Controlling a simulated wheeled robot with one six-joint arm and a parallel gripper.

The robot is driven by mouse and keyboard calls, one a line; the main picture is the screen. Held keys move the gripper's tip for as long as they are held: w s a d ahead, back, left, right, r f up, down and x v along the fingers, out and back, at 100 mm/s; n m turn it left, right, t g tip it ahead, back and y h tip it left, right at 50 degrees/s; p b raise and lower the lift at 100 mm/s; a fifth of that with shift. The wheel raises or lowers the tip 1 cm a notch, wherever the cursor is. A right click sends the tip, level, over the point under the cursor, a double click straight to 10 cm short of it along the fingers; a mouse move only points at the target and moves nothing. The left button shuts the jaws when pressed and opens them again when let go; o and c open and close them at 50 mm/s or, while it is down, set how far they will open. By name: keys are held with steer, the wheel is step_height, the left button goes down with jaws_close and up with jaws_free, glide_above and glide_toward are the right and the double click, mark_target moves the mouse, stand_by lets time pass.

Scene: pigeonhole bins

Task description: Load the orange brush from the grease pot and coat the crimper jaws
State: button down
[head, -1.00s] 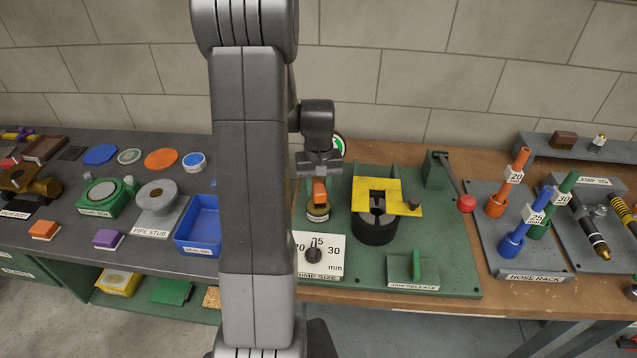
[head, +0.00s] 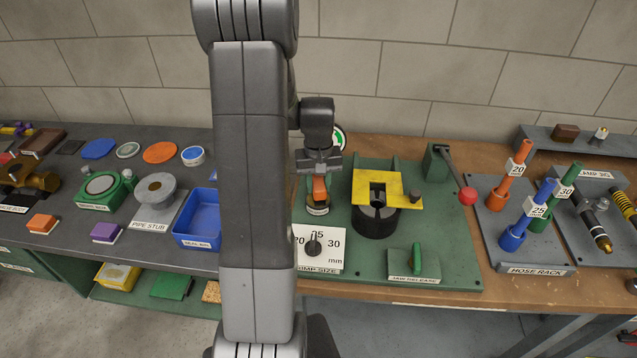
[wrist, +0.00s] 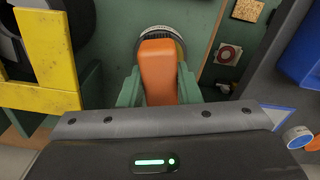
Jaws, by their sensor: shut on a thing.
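The orange brush (head: 320,188) is held upright by my gripper (head: 319,172). In the wrist view the green fingers of my gripper (wrist: 160,90) are shut on both sides of the orange handle (wrist: 158,70). The grease pot (head: 317,209) is directly under the brush, and its round rim shows behind the handle in the wrist view (wrist: 152,32). The bristles are hidden, so I cannot tell whether they touch the grease. The crimper (head: 376,222) is a black ring just right of the pot. Its dark jaws (head: 378,192) show in the notch of a yellow plate (head: 366,183).
The crimp size dial (head: 314,247) and jaw release (head: 415,265) are in front. A lever with a red knob (head: 467,195) stands to the right, before the hose rack (head: 526,268). A blue bin (head: 196,218) is left. My own arm hides part of the bench.

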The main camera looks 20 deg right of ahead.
mark_target(318, 182)
steer(key=shift+f+b, duration=0.5)
steer(key=shift+f, duration=0.05)
stand_by(1.4)
steer(key=shift+r+p, duration=2.4)
steer(key=shift+r, duration=1.2)
steer(key=shift+f, duration=0.1)
